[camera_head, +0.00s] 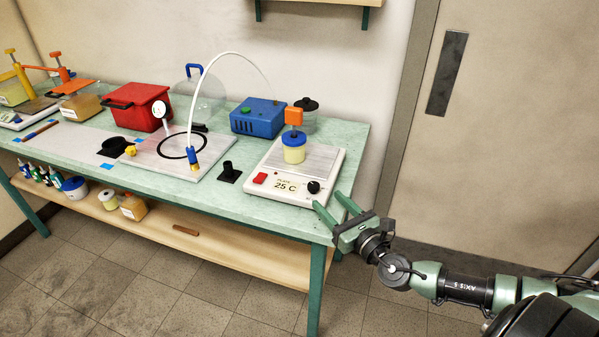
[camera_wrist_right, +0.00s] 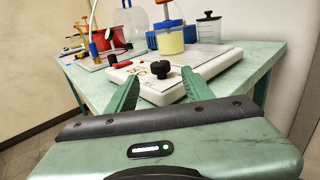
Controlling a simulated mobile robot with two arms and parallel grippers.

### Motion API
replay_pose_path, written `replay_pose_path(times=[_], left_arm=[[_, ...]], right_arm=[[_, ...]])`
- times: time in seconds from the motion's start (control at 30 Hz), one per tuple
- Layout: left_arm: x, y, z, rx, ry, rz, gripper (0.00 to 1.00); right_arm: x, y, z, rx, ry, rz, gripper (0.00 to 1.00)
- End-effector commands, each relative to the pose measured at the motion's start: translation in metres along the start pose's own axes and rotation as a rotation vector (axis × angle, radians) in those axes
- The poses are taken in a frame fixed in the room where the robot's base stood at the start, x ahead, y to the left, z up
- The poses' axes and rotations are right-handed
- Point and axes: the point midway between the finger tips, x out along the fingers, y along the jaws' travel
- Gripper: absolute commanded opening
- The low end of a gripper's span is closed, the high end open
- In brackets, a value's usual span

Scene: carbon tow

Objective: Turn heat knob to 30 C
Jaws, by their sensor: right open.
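The heat knob (camera_head: 314,187) is a small black knob on the front right of a white hot plate (camera_head: 325,160). The plate's display (camera_head: 285,186) reads 25 C, with a red switch (camera_head: 260,178) to its left. My right gripper (camera_head: 333,206) is open just in front of the plate's right front corner, apart from the knob. In the right wrist view the knob (camera_wrist_right: 161,76) shows ahead between the two green fingers (camera_wrist_right: 157,92), with nothing held. My left gripper is not in view.
A jar of yellow liquid (camera_head: 293,152) with a blue and orange top stands on the plate. A blue box (camera_head: 258,117) and a black-lidded container (camera_head: 305,115) stand behind. A small black holder (camera_head: 229,172) sits left of the plate. The table edge (camera_head: 270,225) runs along the front.

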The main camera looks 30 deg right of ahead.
Motion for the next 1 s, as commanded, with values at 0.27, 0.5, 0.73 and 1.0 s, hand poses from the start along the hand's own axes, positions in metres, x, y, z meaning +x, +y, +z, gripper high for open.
replay_pose_path(times=[0.27,0.5,0.73,1.0], left_arm=[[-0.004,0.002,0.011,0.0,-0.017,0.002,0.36],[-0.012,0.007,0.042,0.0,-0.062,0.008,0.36],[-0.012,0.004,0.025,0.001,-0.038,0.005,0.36],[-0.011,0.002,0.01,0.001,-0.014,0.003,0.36]], right_arm=[[0.018,-0.001,0.001,0.004,-0.002,-0.003,0.51],[0.055,0.0,0.001,0.004,-0.001,-0.002,0.51],[0.076,0.0,-0.001,0.003,0.002,-0.001,0.51],[0.078,0.0,-0.001,0.003,0.003,-0.001,0.51]])
